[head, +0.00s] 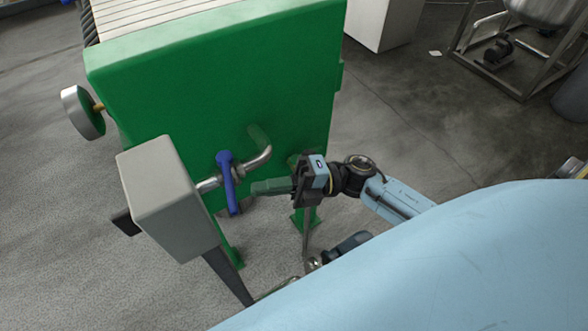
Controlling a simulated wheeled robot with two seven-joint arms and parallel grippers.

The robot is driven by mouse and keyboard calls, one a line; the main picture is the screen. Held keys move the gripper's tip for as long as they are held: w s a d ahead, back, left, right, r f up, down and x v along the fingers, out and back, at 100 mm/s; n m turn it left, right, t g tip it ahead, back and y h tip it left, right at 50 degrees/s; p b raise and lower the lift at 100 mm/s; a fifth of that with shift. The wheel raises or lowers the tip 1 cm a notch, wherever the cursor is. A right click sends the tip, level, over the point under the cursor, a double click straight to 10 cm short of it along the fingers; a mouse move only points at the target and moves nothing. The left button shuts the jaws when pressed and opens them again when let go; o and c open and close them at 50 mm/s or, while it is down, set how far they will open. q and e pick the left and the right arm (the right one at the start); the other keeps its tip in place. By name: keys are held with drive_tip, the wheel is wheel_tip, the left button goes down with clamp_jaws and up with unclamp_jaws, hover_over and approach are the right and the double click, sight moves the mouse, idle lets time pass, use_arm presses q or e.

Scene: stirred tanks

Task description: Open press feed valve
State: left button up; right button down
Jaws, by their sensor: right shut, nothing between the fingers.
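The press feed valve has a blue lever handle (228,183) on a short metal pipe (259,160). The pipe bends into the green end plate of the press (210,80). The lever stands crosswise to the pipe, with its long end pointing down. My right gripper (255,188) comes in from the right, its fingers shut and empty. Its fingertips are just right of the lever, and a small gap shows between them in the picture; depth is hard to judge. My left gripper is not in view.
A grey box (165,190) on a dark post stands close left of the valve. A round metal handwheel (83,112) sticks out at the press's left. A steel tank frame (510,50) and a white cabinet (382,22) stand farther back. The floor to the right is mostly clear.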

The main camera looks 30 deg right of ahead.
sight(229, 185)
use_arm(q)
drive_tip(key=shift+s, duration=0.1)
use_arm(e)
drive_tip(key=shift+x, duration=1.35)
drive_tip(key=shift+a, duration=0.1)
